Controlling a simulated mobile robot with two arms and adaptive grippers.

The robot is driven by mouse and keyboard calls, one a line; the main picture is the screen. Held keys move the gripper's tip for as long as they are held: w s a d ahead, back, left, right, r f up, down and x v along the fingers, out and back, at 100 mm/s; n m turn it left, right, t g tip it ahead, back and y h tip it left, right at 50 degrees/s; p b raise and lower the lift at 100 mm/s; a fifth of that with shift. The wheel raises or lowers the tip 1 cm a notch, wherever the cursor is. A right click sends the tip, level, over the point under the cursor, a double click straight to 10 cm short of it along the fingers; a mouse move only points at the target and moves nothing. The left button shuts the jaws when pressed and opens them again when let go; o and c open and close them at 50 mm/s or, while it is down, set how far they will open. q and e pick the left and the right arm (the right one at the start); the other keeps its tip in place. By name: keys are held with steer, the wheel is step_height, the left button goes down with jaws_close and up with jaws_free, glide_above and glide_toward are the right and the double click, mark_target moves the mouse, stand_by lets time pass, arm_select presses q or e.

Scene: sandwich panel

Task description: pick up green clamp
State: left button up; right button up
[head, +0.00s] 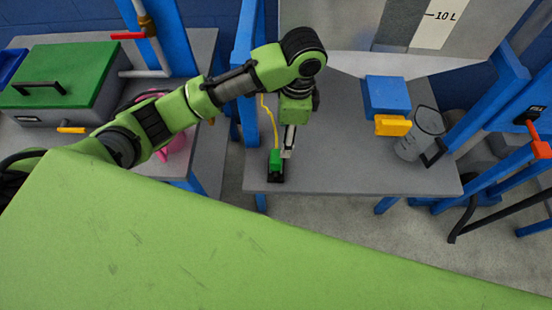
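The green clamp (275,160) is a small green block with a black base at the front left of the grey table (350,170). A yellow cord rises behind it. My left arm reaches in from the left and bends down over the table. My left gripper (287,150) points down right beside the clamp's right edge. I cannot tell whether it touches the clamp, and its fingers are too small to read. My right gripper does not show.
A blue block (386,97), a yellow block (393,125) and a clear jug (420,135) stand at the table's right. A grey box with a green lid (70,72) is on the left table. Blue posts flank the grey table.

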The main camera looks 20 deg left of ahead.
mark_target(276, 156)
arm_select(q)
steer(key=f, duration=0.2)
steer(key=a+f, duration=0.1)
steer(key=f, duration=0.2)
steer(key=a+f, duration=0.1)
steer(key=f, duration=0.1)
steer(key=shift+w+f+p, duration=0.1)
steer(key=shift+f+p, duration=0.05)
steer(key=shift+p, duration=0.25)
steer(key=f, duration=0.1)
steer(key=f+p, duration=0.1)
steer(key=f, duration=0.2)
steer(key=shift+s+a, duration=0.2)
steer(key=shift+s, duration=0.1)
steer(key=shift+a+f, duration=0.1)
steer(key=shift+f, duration=0.5)
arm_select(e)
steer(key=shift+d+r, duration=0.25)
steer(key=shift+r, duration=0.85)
arm_select(q)
steer(key=c, duration=1.3)
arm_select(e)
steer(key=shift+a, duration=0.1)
